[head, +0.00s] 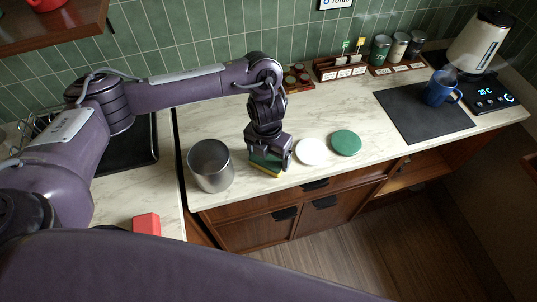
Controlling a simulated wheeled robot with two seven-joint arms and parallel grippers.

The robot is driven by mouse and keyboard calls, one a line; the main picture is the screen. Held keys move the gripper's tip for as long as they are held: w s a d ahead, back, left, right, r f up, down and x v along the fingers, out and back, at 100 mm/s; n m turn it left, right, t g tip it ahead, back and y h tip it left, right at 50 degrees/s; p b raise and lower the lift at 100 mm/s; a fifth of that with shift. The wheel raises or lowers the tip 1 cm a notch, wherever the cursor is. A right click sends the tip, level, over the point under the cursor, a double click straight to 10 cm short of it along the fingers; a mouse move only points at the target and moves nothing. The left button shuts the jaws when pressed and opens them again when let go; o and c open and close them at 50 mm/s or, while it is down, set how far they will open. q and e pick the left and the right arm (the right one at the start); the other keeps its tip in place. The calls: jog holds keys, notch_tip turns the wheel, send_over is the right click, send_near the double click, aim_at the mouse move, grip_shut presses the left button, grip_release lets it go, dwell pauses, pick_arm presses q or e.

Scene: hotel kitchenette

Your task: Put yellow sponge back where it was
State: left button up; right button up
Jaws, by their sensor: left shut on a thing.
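The yellow sponge (265,169) has a green top layer and a yellow edge showing below it. My left gripper (270,159) points down over the counter and is shut on the sponge. The sponge is at or just above the counter near its front edge; I cannot tell whether it touches. Part of the sponge is hidden by the gripper. My right gripper is not in view.
A metal canister (211,166) stands left of the sponge. A white disc (312,151) and a green disc (346,143) lie to its right. A red block (147,224) sits at lower left.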

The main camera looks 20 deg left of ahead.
aim_at(268, 157)
pick_arm(q)
jog(key=o, duration=1.1)
jog(key=shift+f, duration=0.1)
jog(key=shift+o, duration=0.2)
jog(key=shift+r+p, duration=0.3)
notch_tip(268, 157, up, 12)
jog(key=shift+a, duration=0.2)
jog(key=shift+f, duration=0.15)
